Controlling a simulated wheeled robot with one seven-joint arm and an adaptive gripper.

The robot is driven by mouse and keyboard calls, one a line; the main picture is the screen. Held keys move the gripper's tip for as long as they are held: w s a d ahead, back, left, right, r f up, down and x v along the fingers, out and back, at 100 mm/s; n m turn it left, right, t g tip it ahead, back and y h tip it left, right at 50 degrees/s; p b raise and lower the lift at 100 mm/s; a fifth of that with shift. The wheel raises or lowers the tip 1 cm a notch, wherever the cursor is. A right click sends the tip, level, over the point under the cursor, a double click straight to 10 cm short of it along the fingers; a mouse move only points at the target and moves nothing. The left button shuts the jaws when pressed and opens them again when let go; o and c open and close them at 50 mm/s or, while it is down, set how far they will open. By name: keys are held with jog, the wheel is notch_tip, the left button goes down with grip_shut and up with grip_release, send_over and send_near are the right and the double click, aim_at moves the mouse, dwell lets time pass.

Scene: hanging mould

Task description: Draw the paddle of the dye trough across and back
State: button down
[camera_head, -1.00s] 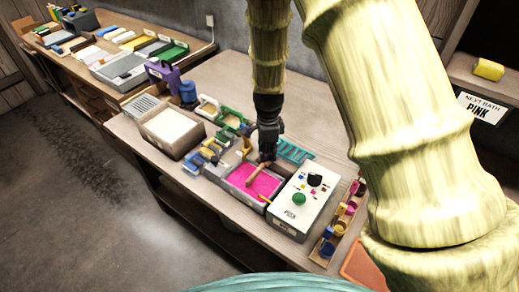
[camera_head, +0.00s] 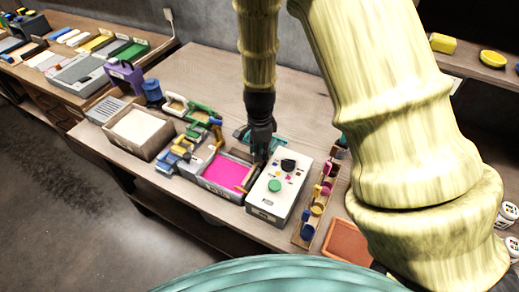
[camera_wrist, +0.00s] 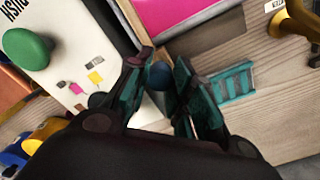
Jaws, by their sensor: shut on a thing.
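The dye trough (camera_head: 221,191) is a grey box holding bright pink dye (camera_head: 226,172). Its brown wooden paddle (camera_head: 247,178) lies along the right side of the dye, beside the white box. My gripper (camera_head: 259,158) is over the back right corner of the trough. In the wrist view my gripper (camera_wrist: 160,75) is shut on a blue-grey upright grip (camera_wrist: 159,76) at the paddle's end. The pink dye (camera_wrist: 180,12) and the trough's wall (camera_wrist: 206,26) show beyond the fingers. The fingers partly hide the grip.
A white box (camera_head: 267,207) with a green button (camera_head: 274,186) stands close on the trough's right. A rack of coloured pots (camera_head: 305,232) is further right. A teal rack (camera_wrist: 232,82) lies behind the trough. Clamps and a pale-filled tray (camera_head: 133,146) stand left.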

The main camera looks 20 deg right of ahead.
jog(key=c, duration=1.2)
grip_release()
jog(key=shift+s+d, duration=0.25)
jog(key=shift+w+a, duration=0.1)
jog(key=shift+a, duration=0.05)
notch_tip(320, 180, up, 12)
